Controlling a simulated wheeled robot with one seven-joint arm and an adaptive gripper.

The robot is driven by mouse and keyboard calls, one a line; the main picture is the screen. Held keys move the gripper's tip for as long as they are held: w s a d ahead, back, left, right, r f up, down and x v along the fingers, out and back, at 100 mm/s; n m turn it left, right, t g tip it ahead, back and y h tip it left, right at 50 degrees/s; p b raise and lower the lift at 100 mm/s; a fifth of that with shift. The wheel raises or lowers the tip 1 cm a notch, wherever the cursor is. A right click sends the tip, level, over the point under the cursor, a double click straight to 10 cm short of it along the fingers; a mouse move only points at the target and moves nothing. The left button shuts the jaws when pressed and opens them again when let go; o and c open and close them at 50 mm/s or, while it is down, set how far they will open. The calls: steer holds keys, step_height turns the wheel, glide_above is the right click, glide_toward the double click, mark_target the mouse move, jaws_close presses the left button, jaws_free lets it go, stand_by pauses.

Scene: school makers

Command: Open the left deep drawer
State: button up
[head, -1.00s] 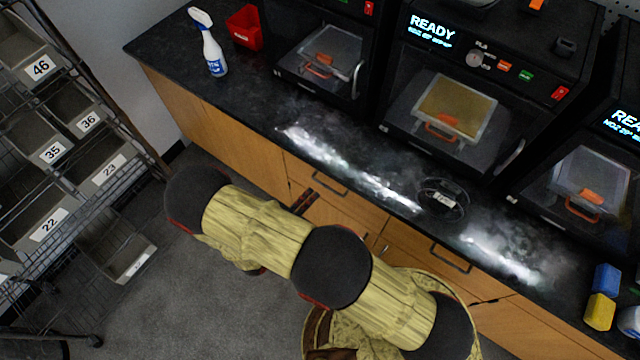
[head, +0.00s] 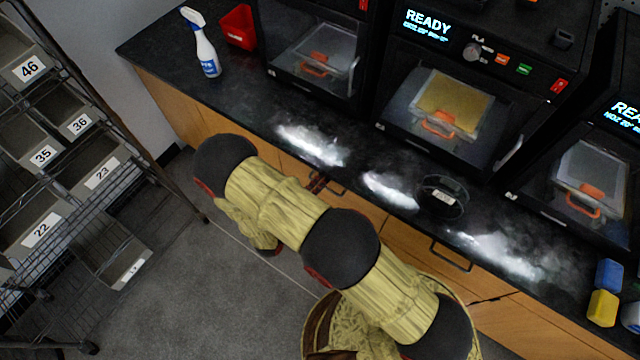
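A wooden cabinet (head: 170,108) runs under the black counter. The lower fronts, where a left deep drawer could be, are largely hidden behind my arm.
A wire rack with numbered grey bins (head: 42,232) stands at left; grey floor (head: 200,285) lies between it and the cabinet. The counter holds 3D printers (head: 440,105), a spray bottle (head: 202,45), a red bin (head: 238,27) and a black ring-shaped object (head: 443,197).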

steer(key=shift+c, duration=1)
jaws_close()
steer(key=shift+s+a, duration=0.1)
steer(key=shift+s, duration=0.05)
